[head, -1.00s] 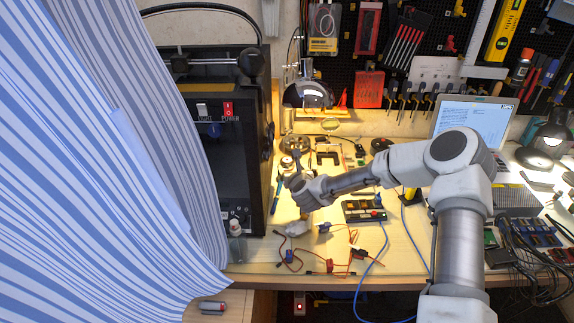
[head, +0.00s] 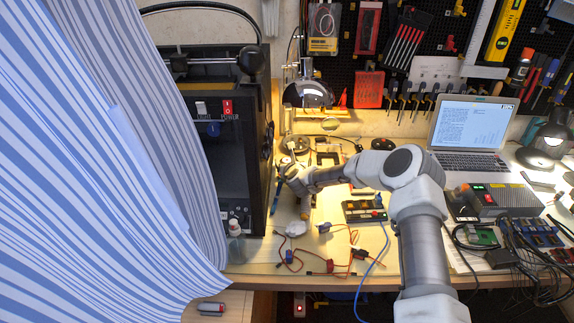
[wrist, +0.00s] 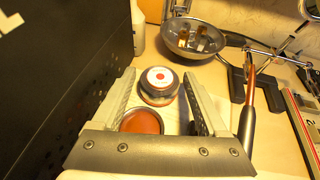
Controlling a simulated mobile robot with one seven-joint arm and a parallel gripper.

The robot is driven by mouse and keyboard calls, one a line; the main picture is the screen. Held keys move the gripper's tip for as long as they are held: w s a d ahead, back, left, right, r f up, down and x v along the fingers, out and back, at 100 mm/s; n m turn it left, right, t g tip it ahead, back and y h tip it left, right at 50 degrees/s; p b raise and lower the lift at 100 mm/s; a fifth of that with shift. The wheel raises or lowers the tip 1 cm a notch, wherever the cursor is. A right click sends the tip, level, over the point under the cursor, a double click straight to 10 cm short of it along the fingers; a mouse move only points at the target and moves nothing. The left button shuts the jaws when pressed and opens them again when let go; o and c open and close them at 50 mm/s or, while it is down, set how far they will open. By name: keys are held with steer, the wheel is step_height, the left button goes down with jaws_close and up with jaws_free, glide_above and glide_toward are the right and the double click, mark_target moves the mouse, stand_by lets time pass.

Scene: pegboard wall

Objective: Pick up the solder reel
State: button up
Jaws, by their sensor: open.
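A small round reel with a white label and a red dot (wrist: 160,78), which looks like the solder reel, stands on the bench in the wrist view. My gripper (wrist: 160,88) is open, with its two fingers on either side of the reel and a gap showing on the right. I cannot tell whether the left finger touches it. A round orange-brown disc (wrist: 142,122) shows nearer the palm, between the fingers. In the head view my gripper (head: 289,174) is low over the bench beside the printer, and the reel is mostly hidden there.
The black 3D printer (head: 232,130) stands close on the left. A metal dish with small parts (wrist: 190,36) lies beyond the reel. A dark tool (wrist: 247,110) lies right of the fingers. Red wires (head: 300,262) and a white lump (head: 296,229) lie in front.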

steer(key=shift+w+f, duration=0.1)
steer(key=shift+w, duration=0.1)
steer(key=c, duration=1.2)
jaws_close()
